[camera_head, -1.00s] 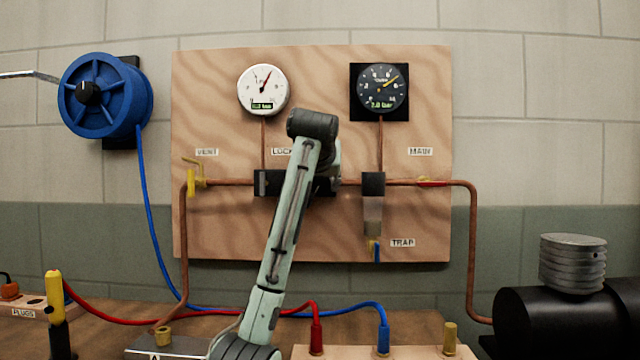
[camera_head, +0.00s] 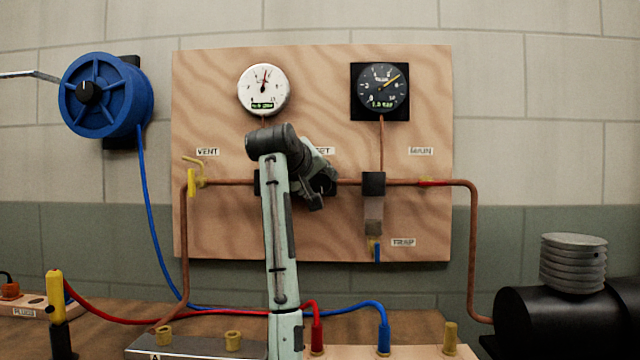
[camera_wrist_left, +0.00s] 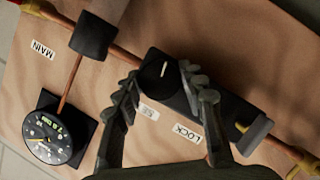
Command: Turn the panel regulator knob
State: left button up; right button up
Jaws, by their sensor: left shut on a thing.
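The panel regulator knob (camera_wrist_left: 160,70) is black with a white pointer line, at one end of a black block (camera_wrist_left: 227,105). My left gripper (camera_wrist_left: 162,78) has its two fingers on either side of the knob and is shut on it. In the head view, my left gripper (camera_head: 318,190) is at the panel's middle, and my wrist and arm hide most of the block and the knob. A white gauge (camera_head: 263,90) above has its needle close to upright. My right gripper is in neither view.
A dark gauge (camera_head: 382,88) is at the upper right of the wooden panel (camera_head: 225,235). A yellow vent lever (camera_head: 193,182) and copper pipe (camera_head: 472,240) flank the block. A clear trap (camera_head: 373,215) hangs right of my gripper. Hoses (camera_head: 130,319) cross the bench below.

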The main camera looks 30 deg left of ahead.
pick_arm(q)
jog(key=n+t, duration=0.2)
jog(key=n, duration=0.2)
jog(key=shift+h, duration=0.4)
jog(key=shift+a+n, duration=0.1)
jog(key=shift+n, duration=0.2)
jog(key=o, duration=1.2)
jog(key=shift+s, duration=0.1)
jog(key=shift+c, duration=0.2)
jog(key=v, duration=1.2)
jog(key=shift+f, duration=0.2)
